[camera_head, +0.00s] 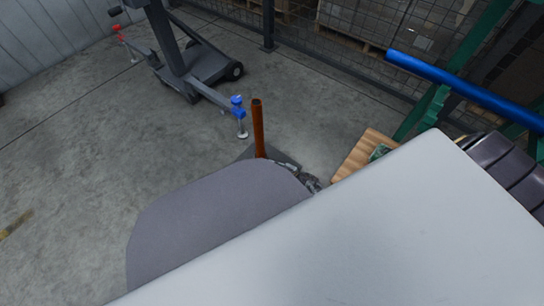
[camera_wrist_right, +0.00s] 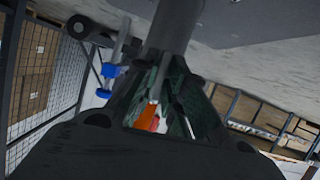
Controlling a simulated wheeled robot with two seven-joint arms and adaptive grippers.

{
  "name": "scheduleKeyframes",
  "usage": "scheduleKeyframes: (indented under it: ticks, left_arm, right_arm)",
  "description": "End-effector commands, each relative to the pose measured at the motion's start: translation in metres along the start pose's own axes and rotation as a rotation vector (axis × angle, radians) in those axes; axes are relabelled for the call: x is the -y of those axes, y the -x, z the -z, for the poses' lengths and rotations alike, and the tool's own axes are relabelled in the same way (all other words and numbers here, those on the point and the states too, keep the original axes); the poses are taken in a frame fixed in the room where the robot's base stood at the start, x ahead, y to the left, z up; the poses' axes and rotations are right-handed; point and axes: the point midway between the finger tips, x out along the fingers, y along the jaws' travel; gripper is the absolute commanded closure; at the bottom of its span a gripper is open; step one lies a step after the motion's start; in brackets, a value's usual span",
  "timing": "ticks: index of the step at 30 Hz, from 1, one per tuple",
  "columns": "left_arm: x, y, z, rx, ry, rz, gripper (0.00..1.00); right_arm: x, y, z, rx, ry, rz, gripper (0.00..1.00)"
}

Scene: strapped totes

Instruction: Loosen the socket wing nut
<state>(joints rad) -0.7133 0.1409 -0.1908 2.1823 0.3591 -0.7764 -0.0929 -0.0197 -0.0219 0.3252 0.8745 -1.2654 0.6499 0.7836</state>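I cannot make out a socket wing nut for certain in either view. A rust-orange upright tube (camera_head: 258,128) stands in the middle of the head view, its foot by a dark flat plate (camera_head: 285,158). A small dark jointed mechanism (camera_head: 312,182) shows beside it, mostly hidden by the large grey shapes in front. In the right wrist view, my right gripper (camera_wrist_right: 170,95) has dark fingers with an orange piece (camera_wrist_right: 152,115) visible beyond or between them. Whether they touch anything is unclear. My left gripper is not identifiable.
A dark wheeled stand (camera_head: 202,66) with a blue-topped foot (camera_head: 238,106) and a red-topped one (camera_head: 118,34) is behind the tube. A wooden board (camera_head: 362,150), green frame (camera_head: 422,112) and blue bar (camera_head: 460,86) are at right.

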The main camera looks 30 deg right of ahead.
Motion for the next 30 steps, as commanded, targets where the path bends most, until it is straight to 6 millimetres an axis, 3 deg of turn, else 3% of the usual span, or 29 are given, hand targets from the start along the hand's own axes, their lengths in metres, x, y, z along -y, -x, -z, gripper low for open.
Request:
scheduleKeyframes:
  ticks: [16,30]
  left_arm:
    - [0.000,0.001,-0.011,0.018,0.006,0.001,0.67]
    - [0.000,0.001,-0.009,0.018,0.005,0.003,0.67]
  right_arm:
    - [0.001,0.000,0.000,0.000,0.039,-0.017,1.00]
    - [0.002,0.001,-0.002,0.002,0.202,-0.084,1.00]
